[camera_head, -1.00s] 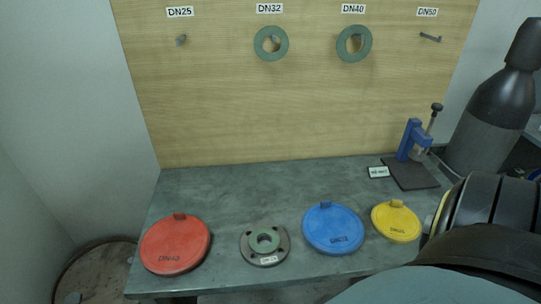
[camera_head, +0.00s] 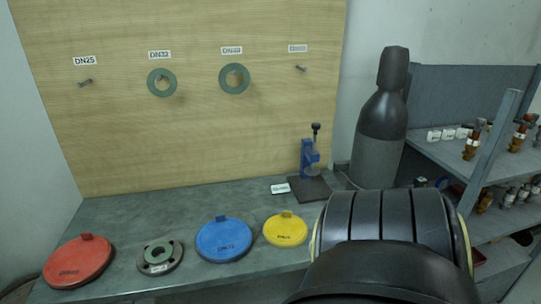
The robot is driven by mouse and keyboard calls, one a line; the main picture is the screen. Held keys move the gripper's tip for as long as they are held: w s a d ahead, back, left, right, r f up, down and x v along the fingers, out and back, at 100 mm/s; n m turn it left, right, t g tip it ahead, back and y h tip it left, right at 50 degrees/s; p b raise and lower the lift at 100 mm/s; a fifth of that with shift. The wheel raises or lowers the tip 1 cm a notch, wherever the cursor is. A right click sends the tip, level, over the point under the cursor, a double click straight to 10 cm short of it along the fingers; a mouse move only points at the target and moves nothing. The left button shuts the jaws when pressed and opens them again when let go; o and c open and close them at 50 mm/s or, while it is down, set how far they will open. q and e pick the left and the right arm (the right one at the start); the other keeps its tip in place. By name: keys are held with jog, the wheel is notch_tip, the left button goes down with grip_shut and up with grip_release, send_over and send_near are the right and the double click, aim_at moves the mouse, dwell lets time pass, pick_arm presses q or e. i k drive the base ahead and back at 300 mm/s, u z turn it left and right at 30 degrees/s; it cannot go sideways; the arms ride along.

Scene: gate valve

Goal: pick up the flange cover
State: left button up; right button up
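Three round flange covers with tabs lie on the grey-green bench (camera_head: 185,205): a red cover (camera_head: 78,263) at the left, a blue cover (camera_head: 223,240) in the middle and a smaller yellow cover (camera_head: 285,230) to its right. A large black ribbed arm part of mine fills the lower right. Neither gripper is in view.
Two green gaskets (camera_head: 162,82) (camera_head: 235,79) hang on the wooden board. A blue press (camera_head: 311,160) stands at the bench's back right. A dark gas cylinder (camera_head: 382,125) and shelves (camera_head: 470,160) with small valves stand further right.

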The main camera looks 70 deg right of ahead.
aim_at(222, 239)
jog(key=k, duration=0.3)
jog(key=z, duration=1.35)
jog(key=i, duration=0.5)
jog(key=u, duration=0.05)
